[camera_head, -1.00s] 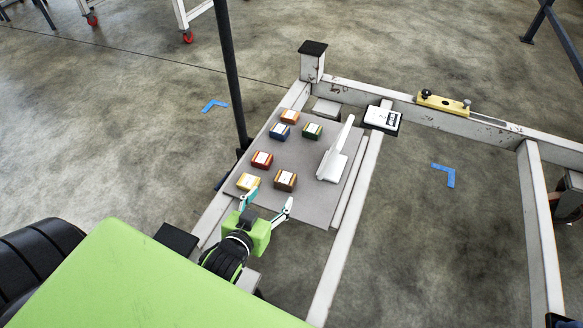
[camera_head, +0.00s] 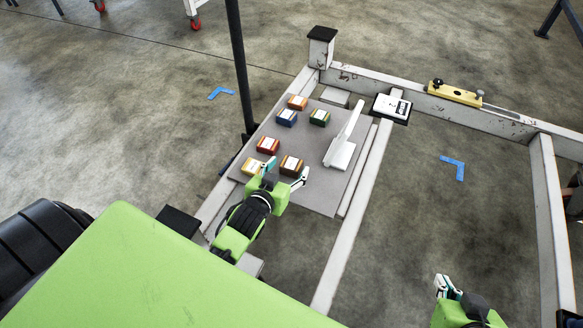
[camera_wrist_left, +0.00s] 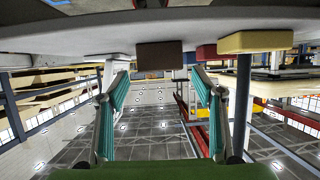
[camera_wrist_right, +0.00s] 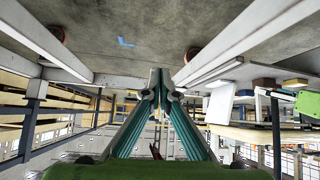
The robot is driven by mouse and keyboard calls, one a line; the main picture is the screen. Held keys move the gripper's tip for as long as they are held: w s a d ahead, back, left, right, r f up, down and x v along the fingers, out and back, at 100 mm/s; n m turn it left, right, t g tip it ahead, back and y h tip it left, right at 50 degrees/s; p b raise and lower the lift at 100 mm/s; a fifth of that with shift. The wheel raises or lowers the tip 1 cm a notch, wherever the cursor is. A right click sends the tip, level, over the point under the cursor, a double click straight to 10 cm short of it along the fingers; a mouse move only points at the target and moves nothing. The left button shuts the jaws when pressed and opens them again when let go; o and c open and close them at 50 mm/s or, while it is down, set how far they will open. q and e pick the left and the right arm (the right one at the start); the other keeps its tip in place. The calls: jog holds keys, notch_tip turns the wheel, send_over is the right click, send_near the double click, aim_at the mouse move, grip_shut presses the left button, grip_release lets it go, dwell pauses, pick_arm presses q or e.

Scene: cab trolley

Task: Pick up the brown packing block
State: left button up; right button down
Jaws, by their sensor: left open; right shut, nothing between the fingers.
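The brown packing block (camera_head: 291,165) sits on the grey board at its near side, a white label on its top. It also shows in the left wrist view (camera_wrist_left: 159,56), ahead between the fingers. My left gripper (camera_head: 285,174) is open just in front of the block, its right finger by the block's near right corner. The left finger overlaps the yellow block (camera_head: 252,166) in the head view. In the left wrist view the fingers (camera_wrist_left: 157,80) stand apart with nothing between them. My right gripper (camera_head: 448,287) is shut and empty at the lower right, also seen in its wrist view (camera_wrist_right: 160,82).
The grey board (camera_head: 318,195) also carries red (camera_head: 268,146), blue (camera_head: 287,117), green (camera_head: 319,117) and orange (camera_head: 297,102) blocks. A white angled bracket (camera_head: 341,150) stands right of the brown block. A dark post (camera_head: 238,70) rises at the left. White frame beams surround the board.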

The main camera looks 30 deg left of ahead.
aim_at(291, 166)
pick_arm(q)
jog(key=x, duration=0.2)
jog(key=b+x, duration=0.1)
jog(key=x, duration=0.1)
jog(key=shift+s+f+b, duration=0.2)
jog(key=shift+f+b, duration=0.1)
jog(key=shift+f, duration=0.05)
jog(key=shift+w, duration=0.15)
pick_arm(e)
jog(key=w+a+r+t+y, duration=0.1)
jog(key=w+a+r+t, duration=0.1)
jog(key=w+r+t, duration=0.3)
notch_tip(291, 166, up, 3)
jog(key=shift+w+a+f, duration=0.1)
jog(key=shift+w+a, duration=0.3)
jog(key=shift+w, duration=0.35)
pick_arm(q)
jog(key=c, duration=1.2)
